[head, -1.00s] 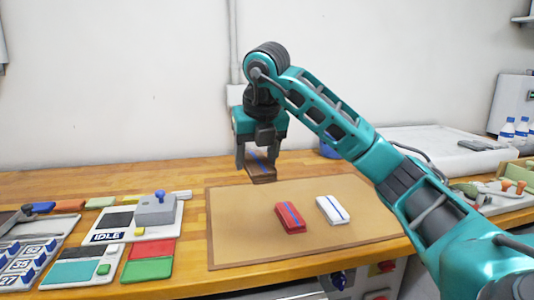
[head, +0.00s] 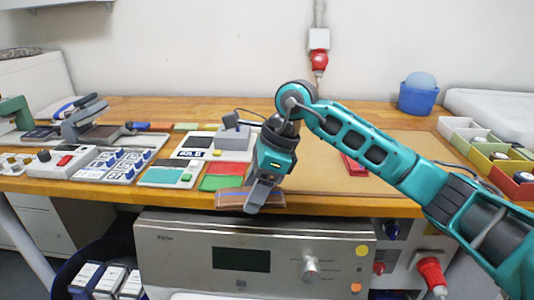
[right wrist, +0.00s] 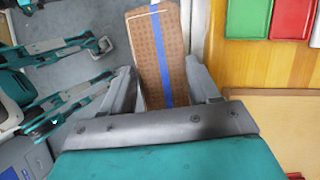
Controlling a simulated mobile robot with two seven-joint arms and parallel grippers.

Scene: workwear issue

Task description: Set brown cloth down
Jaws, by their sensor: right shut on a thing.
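My right gripper (head: 262,196) is shut on the brown cloth, a folded piece with a blue stripe, at the front edge of the table. In the head view the cloth (head: 233,201) shows partly, left of the fingers and just in front of the red and green tiles. In the right wrist view the cloth (right wrist: 157,60) sticks out between the two fingers, with floor to its left and the wooden table to its right. Whether it touches the table I cannot tell.
A tan mat (head: 318,180) lies right of my right gripper. A red folded cloth (head: 353,166) on it is partly behind my arm. The red tile (head: 231,168), green tile (head: 219,183) and a grey device (head: 233,138) stand left. A blue tub (head: 418,98) stands at the back right.

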